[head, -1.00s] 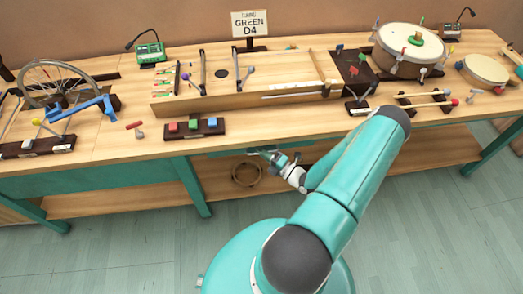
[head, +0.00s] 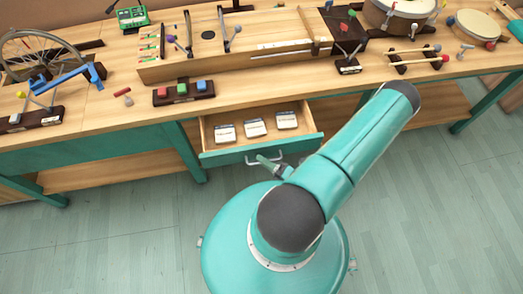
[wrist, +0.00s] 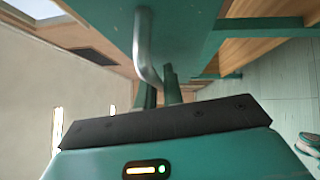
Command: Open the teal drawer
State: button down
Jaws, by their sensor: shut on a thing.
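The teal drawer (head: 235,155) is pulled out from under the front of the workbench. Its wooden inside shows, with several small white-and-dark items lying in it. A silver bar handle (head: 265,160) is on its teal front; the handle also shows large in the wrist view (wrist: 143,45). My gripper (wrist: 170,85) is at the handle, its two dark green fingers shut on the bar. In the head view my gripper (head: 272,165) is partly hidden by my arm.
The workbench (head: 120,130) carries a block with red, green and blue buttons (head: 183,91), a bicycle wheel (head: 35,55), a long wooden box (head: 230,55) and drums (head: 400,15). A lower shelf (head: 120,172) runs beneath. The floor in front is clear.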

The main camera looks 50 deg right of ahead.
jog(key=shift+s+a, duration=0.45)
jog(key=shift+s, duration=0.2)
jog(key=c, duration=1.8)
grip_release()
jog(key=shift+w, duration=0.1)
jog(key=v, duration=1.4)
jog(key=shift+w+d+r, duration=0.1)
jog(key=shift+r, duration=0.05)
